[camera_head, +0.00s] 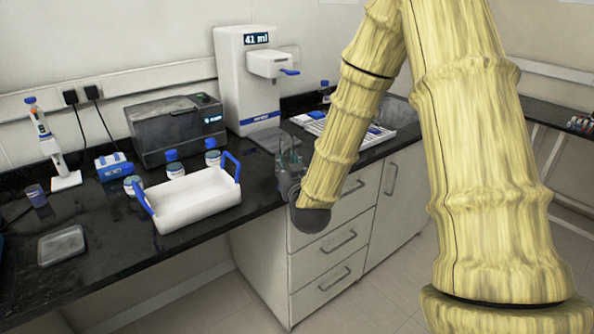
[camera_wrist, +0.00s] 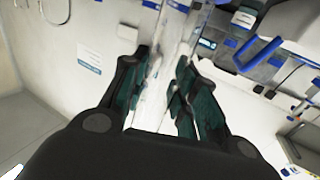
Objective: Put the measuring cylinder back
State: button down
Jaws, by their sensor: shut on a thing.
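My gripper (camera_wrist: 162,72) is shut on a clear, see-through measuring cylinder (camera_wrist: 172,35), which runs up between the two dark green finger pads in the wrist view. In the head view my gripper (camera_head: 289,163) is at the front edge of the black bench, right of the white tray and in front of the dispenser. The cylinder is hard to make out there. My arm hides part of the bench to the right.
A white tray (camera_head: 196,208) with blue handles stands on the bench (camera_head: 110,232). Behind are a dispenser (camera_head: 232,85) reading 41 ml, a grey box device (camera_head: 165,142) and blue-capped bottles (camera_head: 174,168). A white rack (camera_head: 375,138) lies to the right. Drawers (camera_head: 330,243) are below.

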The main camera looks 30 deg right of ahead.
jog(key=shift+w+d+f+p, duration=0.7)
jog(key=shift+w+d+f, duration=0.15)
jog(key=shift+w+d, duration=0.95)
jog(key=shift+w+d+f+p, duration=0.75)
jog(key=shift+w+d+f, duration=0.05)
jog(key=shift+w+d, duration=1)
jog(key=shift+w+d+f+p, duration=0.7)
jog(key=shift+w+d+f, duration=0.15)
jog(key=shift+w+d, duration=0.95)
jog(key=shift+a, duration=0.15)
jog(key=shift+f, duration=0.1)
jog(key=c, duration=1.1)
grip_release()
